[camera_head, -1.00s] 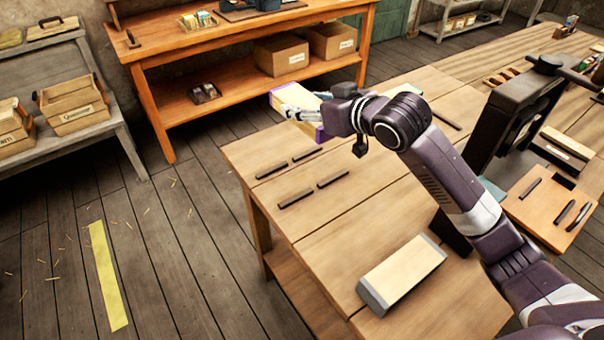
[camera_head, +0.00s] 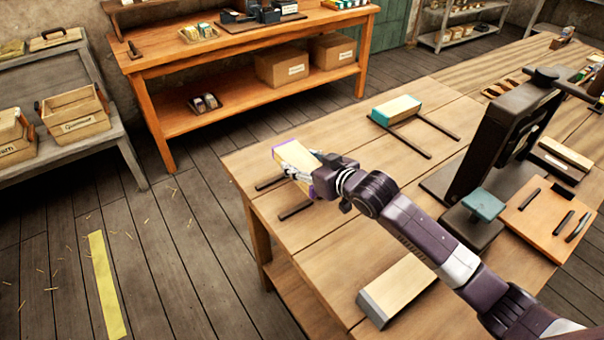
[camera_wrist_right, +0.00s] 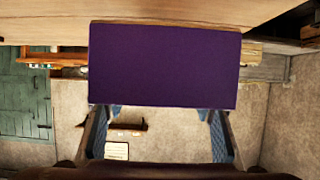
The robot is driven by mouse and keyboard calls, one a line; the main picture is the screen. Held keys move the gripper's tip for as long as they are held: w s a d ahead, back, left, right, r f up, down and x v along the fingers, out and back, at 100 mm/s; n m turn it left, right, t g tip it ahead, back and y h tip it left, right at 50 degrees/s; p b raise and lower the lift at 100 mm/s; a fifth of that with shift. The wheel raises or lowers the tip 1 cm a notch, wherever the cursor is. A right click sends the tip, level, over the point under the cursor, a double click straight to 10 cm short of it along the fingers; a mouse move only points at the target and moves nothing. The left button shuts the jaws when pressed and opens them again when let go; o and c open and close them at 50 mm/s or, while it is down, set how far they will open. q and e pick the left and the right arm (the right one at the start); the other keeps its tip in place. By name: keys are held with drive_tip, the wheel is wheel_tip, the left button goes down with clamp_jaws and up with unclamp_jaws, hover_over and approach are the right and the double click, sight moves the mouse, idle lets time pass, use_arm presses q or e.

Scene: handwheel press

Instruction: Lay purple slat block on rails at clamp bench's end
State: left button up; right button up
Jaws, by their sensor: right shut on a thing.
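The purple slat block (camera_head: 293,156), pale on top with purple ends, is held in my right gripper (camera_head: 298,172) over the near-left end of the clamp bench (camera_head: 345,235). My right gripper is shut on it. Its purple end face (camera_wrist_right: 165,65) fills the middle of the right wrist view, with the two fingers below it. Two dark rails show beside and below the block, the upper one (camera_head: 270,183) and the lower one (camera_head: 295,211). Their right parts are hidden by the block and my gripper. I cannot tell whether the block touches them. My left gripper is not in view.
A teal-ended block (camera_head: 400,106) lies on another rail pair farther back. A grey-ended block (camera_head: 397,288) lies at the front of the bench. A dark press (camera_head: 500,135) with a teal pad (camera_head: 483,204) stands to the right. The bench middle is clear.

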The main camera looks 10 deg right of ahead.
drive_tip(key=shift+f, duration=2.15)
drive_tip(key=o, duration=1.4)
drive_tip(key=shift+f, duration=0.15)
drive_tip(key=v, duration=1.2)
drive_tip(key=shift+s+b, duration=0.1)
drive_tip(key=shift+b, duration=0.25)
